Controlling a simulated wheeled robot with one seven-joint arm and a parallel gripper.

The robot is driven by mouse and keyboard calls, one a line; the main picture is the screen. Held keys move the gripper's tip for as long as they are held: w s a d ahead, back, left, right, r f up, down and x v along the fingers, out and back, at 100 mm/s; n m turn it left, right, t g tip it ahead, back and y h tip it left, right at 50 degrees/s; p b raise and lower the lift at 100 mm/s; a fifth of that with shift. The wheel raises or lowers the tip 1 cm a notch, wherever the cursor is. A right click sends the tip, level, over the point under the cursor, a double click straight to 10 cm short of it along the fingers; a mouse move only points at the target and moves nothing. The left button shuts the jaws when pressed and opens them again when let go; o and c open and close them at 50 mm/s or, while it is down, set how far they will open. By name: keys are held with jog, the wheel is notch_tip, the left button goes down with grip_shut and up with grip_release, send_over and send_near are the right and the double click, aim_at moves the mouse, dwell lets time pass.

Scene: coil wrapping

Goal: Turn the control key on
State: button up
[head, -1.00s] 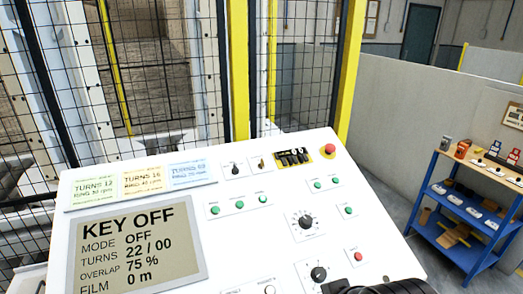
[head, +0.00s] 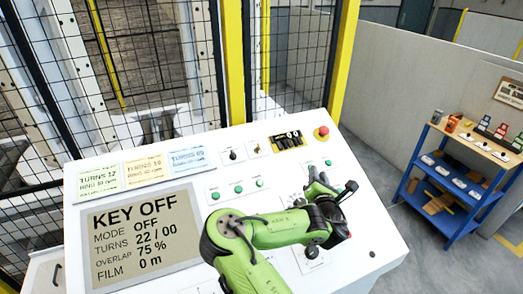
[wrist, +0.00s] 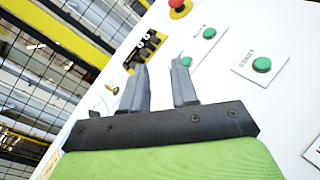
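The control panel (head: 75,215) is a sloped white desk. Its screen (head: 139,237) reads KEY OFF, MODE OFF, TURNS 22 / 00. A small brass key (head: 255,148) sits near the panel's top edge, right of a black selector knob (head: 233,155). In the wrist view a small brass piece, apparently the key (wrist: 113,89), shows left of the fingers, partly cut by glare and blur. My gripper (wrist: 161,68) is open, with two grey fingers apart and nothing between them. It is over the right part of the panel, right of the key.
A red emergency stop (head: 321,132) and a black-and-yellow lock block (head: 287,140) stand right of the key. Several green buttons (head: 237,190) lie below it. Wire fencing with yellow posts (head: 233,60) rises behind the panel. A blue shelf cart (head: 450,190) stands at right.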

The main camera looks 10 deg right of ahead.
jog(key=w+a+n+t+y, duration=0.1)
jog(key=w+a+n+y, duration=0.1)
jog(key=a+n+y, duration=0.75)
jog(key=n+h+b, duration=0.2)
jog(key=b, duration=0.1)
send_near(259, 148)
jog(key=w, duration=0.2)
jog(key=w+a, duration=0.1)
jog(key=w, duration=0.5)
jog(key=shift+w+a+r, duration=0.1)
jog(key=shift+a+r, duration=0.05)
jog(key=shift+r, duration=0.05)
grip_shut()
